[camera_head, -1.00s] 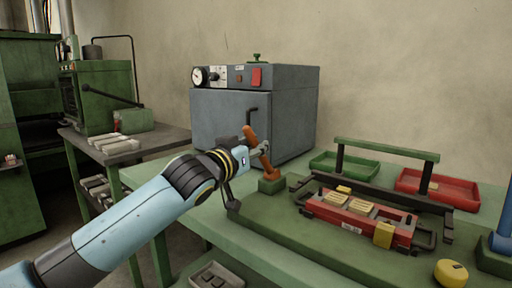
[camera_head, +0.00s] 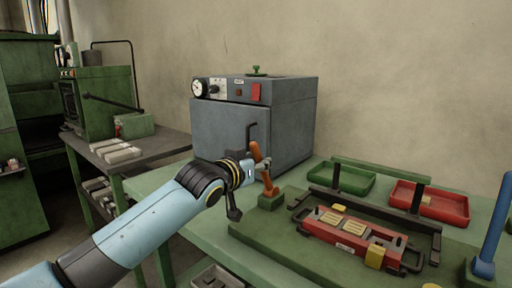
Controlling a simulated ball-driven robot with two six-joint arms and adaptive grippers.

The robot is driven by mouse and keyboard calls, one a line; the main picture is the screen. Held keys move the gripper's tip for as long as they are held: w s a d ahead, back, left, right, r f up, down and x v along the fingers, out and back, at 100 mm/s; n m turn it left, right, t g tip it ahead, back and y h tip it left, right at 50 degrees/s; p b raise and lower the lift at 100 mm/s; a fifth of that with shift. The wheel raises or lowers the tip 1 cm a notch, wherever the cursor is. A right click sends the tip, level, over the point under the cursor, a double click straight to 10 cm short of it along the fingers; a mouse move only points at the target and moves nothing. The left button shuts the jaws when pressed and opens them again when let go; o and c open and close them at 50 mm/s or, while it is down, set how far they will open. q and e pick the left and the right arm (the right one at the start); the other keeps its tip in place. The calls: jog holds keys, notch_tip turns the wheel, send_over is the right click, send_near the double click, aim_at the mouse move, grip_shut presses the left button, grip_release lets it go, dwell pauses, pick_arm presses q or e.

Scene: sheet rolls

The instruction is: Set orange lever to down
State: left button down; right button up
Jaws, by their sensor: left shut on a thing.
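The orange lever (camera_head: 257,152) rises from a small green base block (camera_head: 271,201) near the back left of the green worktable. Its handle points up and leans a little to the left. My left gripper (camera_head: 264,165) is shut on the orange lever, around the middle of its handle. The gripper hides part of the handle. My right gripper is out of view.
A grey oven-like box (camera_head: 290,120) stands behind the lever. A green fixture with a red mould (camera_head: 345,232) lies to the right, with a green tray (camera_head: 343,180) and a red tray (camera_head: 430,203) behind. A blue post (camera_head: 491,232) stands at the right edge.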

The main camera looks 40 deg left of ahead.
pick_arm(q)
jog(key=w+m+g+p, duration=0.1)
jog(key=w+g+p, duration=0.7)
jog(key=p, duration=0.5)
jog(key=shift+d+r, duration=0.4)
jog(key=shift+d, duration=0.05)
jog(key=shift+w, duration=0.1)
jog(key=c, duration=1.2)
grip_release()
jog(key=shift+w, duration=0.1)
jog(key=v, duration=1.2)
